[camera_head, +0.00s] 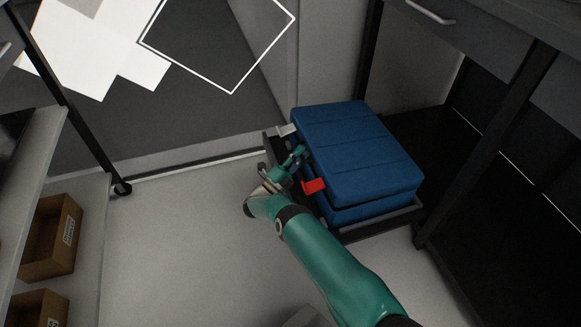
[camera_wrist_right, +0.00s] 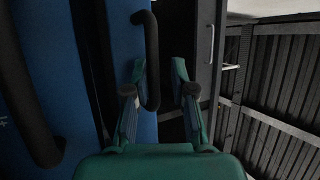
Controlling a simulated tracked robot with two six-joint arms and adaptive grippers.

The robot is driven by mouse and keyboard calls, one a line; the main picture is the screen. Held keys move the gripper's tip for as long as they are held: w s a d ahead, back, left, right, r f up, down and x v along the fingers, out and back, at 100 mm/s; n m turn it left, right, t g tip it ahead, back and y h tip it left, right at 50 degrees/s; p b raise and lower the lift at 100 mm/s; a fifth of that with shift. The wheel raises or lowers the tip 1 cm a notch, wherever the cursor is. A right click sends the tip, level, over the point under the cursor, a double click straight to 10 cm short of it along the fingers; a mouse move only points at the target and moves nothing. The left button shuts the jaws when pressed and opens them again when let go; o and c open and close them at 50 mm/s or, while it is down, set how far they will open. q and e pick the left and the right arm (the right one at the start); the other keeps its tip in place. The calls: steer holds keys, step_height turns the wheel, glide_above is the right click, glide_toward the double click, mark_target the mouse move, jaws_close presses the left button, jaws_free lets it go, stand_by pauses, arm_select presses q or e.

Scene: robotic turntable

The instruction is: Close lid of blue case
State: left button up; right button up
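The blue case (camera_head: 360,150) sits on a dark low platform (camera_head: 375,229) at the right of the head view. Its ribbed lid lies over the lower part, with a dark gap between them; I cannot tell whether it is fully closed. My right gripper (camera_head: 298,154) is at the case's left side, beside a red tab (camera_head: 314,186). In the right wrist view my right gripper (camera_wrist_right: 158,72) has its fingers apart, with a black handle (camera_wrist_right: 151,60) on the blue case (camera_wrist_right: 125,60) showing between them. Contact with the handle is unclear. My left gripper is out of view.
A shelf with brown boxes (camera_head: 52,237) stands at the left. A grey table with black legs (camera_head: 490,150) stands close to the case's right. The pale floor (camera_head: 170,240) between them is clear.

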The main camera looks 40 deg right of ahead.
steer(key=v, duration=1.1)
steer(key=shift+a, duration=0.25)
steer(key=shift+f, duration=0.1)
